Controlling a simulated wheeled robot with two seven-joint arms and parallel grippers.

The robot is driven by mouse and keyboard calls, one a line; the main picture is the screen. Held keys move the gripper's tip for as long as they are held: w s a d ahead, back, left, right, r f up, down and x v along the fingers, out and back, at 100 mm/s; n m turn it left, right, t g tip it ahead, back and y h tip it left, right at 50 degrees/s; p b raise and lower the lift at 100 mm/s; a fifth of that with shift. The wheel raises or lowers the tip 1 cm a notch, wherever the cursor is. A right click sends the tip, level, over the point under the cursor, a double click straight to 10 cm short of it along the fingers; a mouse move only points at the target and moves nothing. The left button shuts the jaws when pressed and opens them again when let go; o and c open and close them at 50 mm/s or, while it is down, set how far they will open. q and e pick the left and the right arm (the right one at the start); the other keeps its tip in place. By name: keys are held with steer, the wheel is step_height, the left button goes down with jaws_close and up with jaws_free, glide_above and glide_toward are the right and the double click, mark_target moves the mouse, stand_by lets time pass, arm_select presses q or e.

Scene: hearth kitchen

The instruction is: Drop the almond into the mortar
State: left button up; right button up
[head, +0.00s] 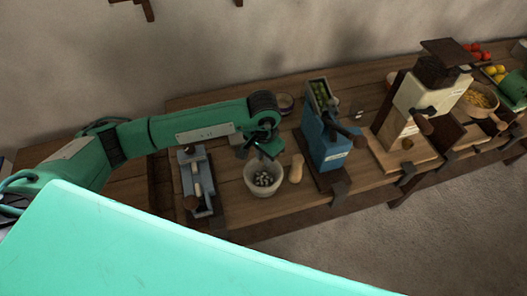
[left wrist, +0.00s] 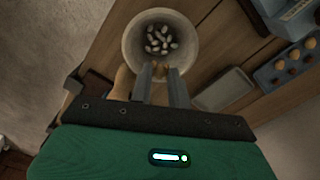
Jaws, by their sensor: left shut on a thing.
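The mortar (head: 263,192) is a pale bowl on the wooden counter with several whitish pieces inside. In the left wrist view the mortar (left wrist: 131,42) shows from above, with the pieces near its middle. My left gripper (head: 264,154) is just above the mortar. In the left wrist view my left gripper (left wrist: 162,73) is shut on a small brown almond (left wrist: 161,69) between its fingertips, over the mortar's near rim area. The almond cannot be made out in the head view. My right gripper is not in view.
A tan pestle (head: 297,167) stands right of the mortar. A blue press-like device (head: 325,145) is further right, then a cream grinder (head: 408,115). A grey device (head: 197,180) lies to the left. The left wrist view shows a grey tray (left wrist: 224,90) and a blue holder (left wrist: 287,68).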

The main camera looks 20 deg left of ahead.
arm_select(q)
steer(key=shift+f, duration=0.8)
steer(key=shift+f+b, duration=1.65)
steer(key=shift+f, duration=0.35)
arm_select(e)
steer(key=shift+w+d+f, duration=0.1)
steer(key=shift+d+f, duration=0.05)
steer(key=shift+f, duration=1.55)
arm_select(q)
steer(key=o, duration=0.7)
steer(key=shift+o, duration=0.2)
steer(key=shift+r, duration=0.1)
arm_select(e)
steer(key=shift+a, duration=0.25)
arm_select(q)
steer(key=shift+r+p, duration=0.75)
steer(key=shift+r, duration=1.15)
steer(key=shift+r+p, duration=0.7)
steer(key=shift+r, duration=1.9)
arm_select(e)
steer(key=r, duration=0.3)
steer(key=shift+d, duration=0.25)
